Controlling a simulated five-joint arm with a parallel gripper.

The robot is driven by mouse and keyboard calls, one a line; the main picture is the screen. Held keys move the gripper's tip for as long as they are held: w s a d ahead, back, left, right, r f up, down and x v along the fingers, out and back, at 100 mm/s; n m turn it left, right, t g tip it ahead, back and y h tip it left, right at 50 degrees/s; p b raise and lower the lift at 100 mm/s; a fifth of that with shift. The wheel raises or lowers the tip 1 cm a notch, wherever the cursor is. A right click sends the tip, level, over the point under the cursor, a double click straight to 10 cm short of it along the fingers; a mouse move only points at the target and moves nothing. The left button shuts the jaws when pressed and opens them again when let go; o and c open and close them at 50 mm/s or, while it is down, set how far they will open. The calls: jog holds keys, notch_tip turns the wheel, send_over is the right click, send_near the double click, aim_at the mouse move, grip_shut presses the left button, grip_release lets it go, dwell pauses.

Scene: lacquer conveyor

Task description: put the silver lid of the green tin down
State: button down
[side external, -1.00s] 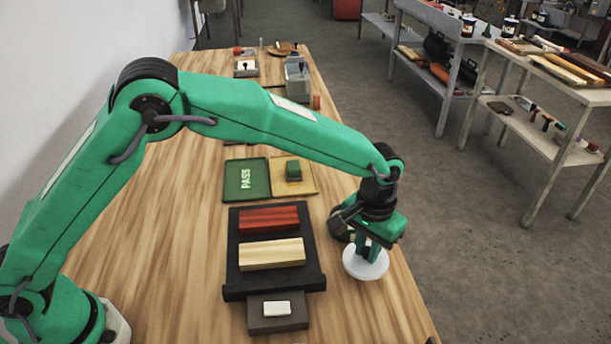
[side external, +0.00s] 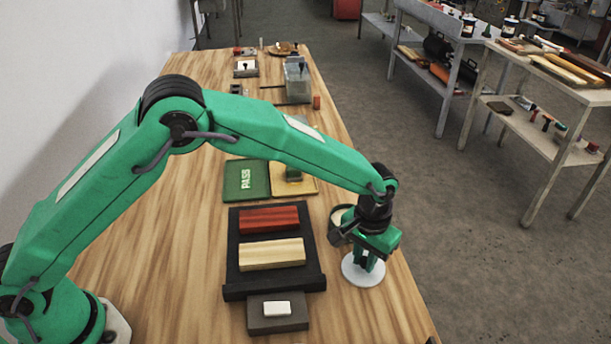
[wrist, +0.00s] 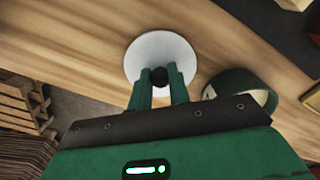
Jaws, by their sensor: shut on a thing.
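The silver lid (side external: 363,271), a pale round disc, is at or just above the wooden table near its right edge; I cannot tell whether it touches. In the wrist view the lid (wrist: 160,50) shows with a dark knob in its middle. My gripper (side external: 366,260) is above the lid, pointing down. Its two green fingers (wrist: 159,78) are shut on the knob. The open green tin (wrist: 262,95) stands beside the lid, to its right in the wrist view. In the side view the tin (side external: 337,234) is partly hidden behind my gripper.
A black tray (side external: 234,270) with a red block (side external: 268,218) and a cream block (side external: 271,254) lies left of the lid. A grey block (side external: 278,325) carries a white piece. A green PASS mat (side external: 238,182) lies farther back. Bare wood lies in front of the lid.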

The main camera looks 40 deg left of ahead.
aim_at(364, 259)
jog(key=shift+f, duration=0.1)
jog(key=c, duration=1.3)
grip_release()
notch_tip(364, 259, up, 12)
jog(key=shift+r, duration=0.15)
